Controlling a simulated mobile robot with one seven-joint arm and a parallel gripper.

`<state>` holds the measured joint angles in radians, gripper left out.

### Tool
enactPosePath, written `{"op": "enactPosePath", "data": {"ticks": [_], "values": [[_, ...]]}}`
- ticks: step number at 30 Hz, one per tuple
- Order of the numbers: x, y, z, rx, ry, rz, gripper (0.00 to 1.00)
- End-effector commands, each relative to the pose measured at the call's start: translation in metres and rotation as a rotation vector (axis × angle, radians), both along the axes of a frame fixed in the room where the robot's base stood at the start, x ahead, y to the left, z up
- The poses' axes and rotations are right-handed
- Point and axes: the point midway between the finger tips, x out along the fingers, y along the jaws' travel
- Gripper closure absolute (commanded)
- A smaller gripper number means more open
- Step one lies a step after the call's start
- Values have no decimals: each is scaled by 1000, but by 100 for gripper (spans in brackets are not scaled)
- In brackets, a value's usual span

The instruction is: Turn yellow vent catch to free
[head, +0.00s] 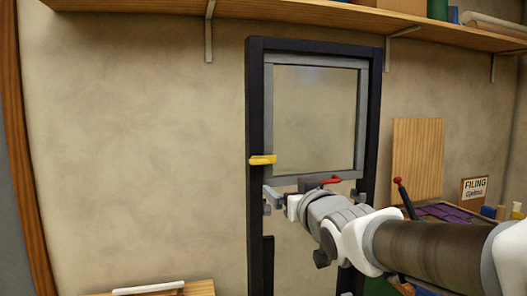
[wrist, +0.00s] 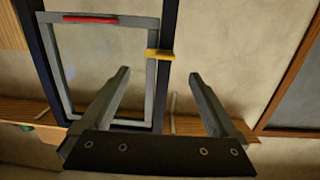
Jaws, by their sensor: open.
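The yellow vent catch (head: 262,160) is a short bar lying level across the dark left post (head: 256,110) and the edge of the grey vent frame (head: 268,105). In the wrist view, which is turned upside down, the catch (wrist: 160,54) lies level across the post and frame. My gripper (head: 268,198) is just below the catch in the head view, open and empty. In the wrist view the two fingers of my gripper (wrist: 160,73) stand apart, with the catch between and beyond their tips. I see no contact with it.
A red handle (head: 320,183) sits on the frame's bottom rail, close to my arm. A wooden shelf (head: 300,14) runs above. At right are a board (head: 417,155), a filing sign (head: 474,189) and a tray of purple pieces (head: 445,213). The wall left of the panel is clear.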

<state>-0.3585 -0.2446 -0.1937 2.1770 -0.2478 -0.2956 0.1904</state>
Motion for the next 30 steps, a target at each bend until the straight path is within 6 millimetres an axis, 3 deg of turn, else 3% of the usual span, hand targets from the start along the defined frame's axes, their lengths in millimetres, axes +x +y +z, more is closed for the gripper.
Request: {"op": "enactPosePath", "data": {"ticks": [3,11,30], "values": [[9,11,17,11,-56,28,5],[25,18,21,14,-74,35,5],[119,46,22,13,-72,35,5]]}}
